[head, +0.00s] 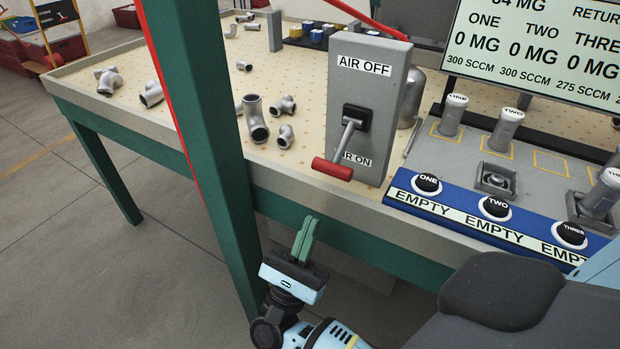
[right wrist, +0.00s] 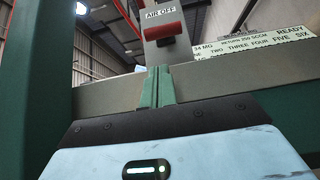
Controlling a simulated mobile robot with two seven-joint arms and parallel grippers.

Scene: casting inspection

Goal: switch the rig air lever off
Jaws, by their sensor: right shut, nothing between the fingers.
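The rig air lever (head: 343,150) has a red handle and sits on a grey upright panel (head: 373,80) at the table's front edge. The lever points down, its handle over the AIR ON label; the AIR OFF label is above. My right gripper (head: 306,222) is shut and empty, below the handle and in front of the table edge, apart from the lever. In the right wrist view, the shut fingers (right wrist: 157,70) point up toward the red handle (right wrist: 163,32), which shows beyond them. My left gripper is not in view.
A green post (head: 205,130) stands left of the panel, close to my right gripper. Several metal pipe castings (head: 255,118) lie on the table. A blue strip (head: 470,209) with black knobs and EMPTY labels is to the right, below a display (head: 540,50).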

